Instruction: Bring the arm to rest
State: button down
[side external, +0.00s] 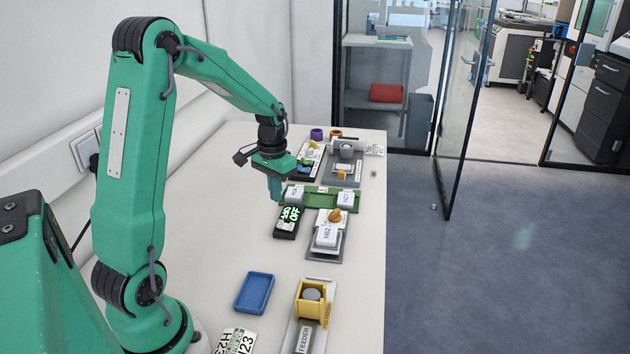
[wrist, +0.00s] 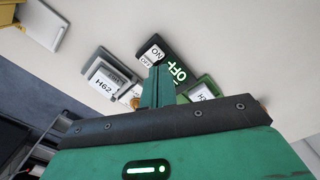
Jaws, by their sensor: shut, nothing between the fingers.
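My gripper (side external: 277,196) hangs pointing down above the white table (side external: 215,200), beside the left end of a green tray (side external: 320,207). Its fingers are together, with nothing between them. In the wrist view the closed fingers (wrist: 158,87) stand in front of a black switch box (wrist: 168,50). This box bears bright green "OFF" letters and a white ON/OFF label. In the side view the black box (side external: 287,222) lies just nearer than the fingertips. I cannot tell whether the fingertips touch anything.
A grey station with a white H62 block (side external: 326,236) stands right of the box. A blue tray (side external: 254,292) and a yellow feeder (side external: 311,300) are nearer. A grey machine (side external: 344,165) and purple and orange cups are farther back. The table's left side is clear.

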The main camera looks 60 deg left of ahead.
jog(key=s+d+r+m+t, duration=0.15)
jog(key=s+d+r, duration=0.25)
jog(key=d+r, duration=0.6)
jog(key=s+d+r+m+t, duration=0.1)
jog(key=s+d+r+t, duration=0.3)
jog(key=s+d, duration=0.6)
jog(key=shift+w+a+m, duration=0.1)
jog(key=shift+w+m, duration=0.1)
jog(key=shift+m, duration=0.05)
jog(key=w+a+f+n+g, duration=0.1)
jog(key=w+a+f, duration=0.3)
jog(key=a, duration=0.2)
jog(key=w+a+f+n+g, duration=0.1)
jog(key=w+a+f+g, duration=0.1)
jog(key=w+a+f, duration=0.2)
jog(key=w+a+f+n+g, duration=0.1)
jog(key=w+a+f, duration=0.3)
jog(key=a, duration=0.6)
jog(key=shift+w+a+f+g, duration=0.15)
jog(key=shift+w+f+g, duration=0.15)
jog(key=shift+w+g, duration=0.35)
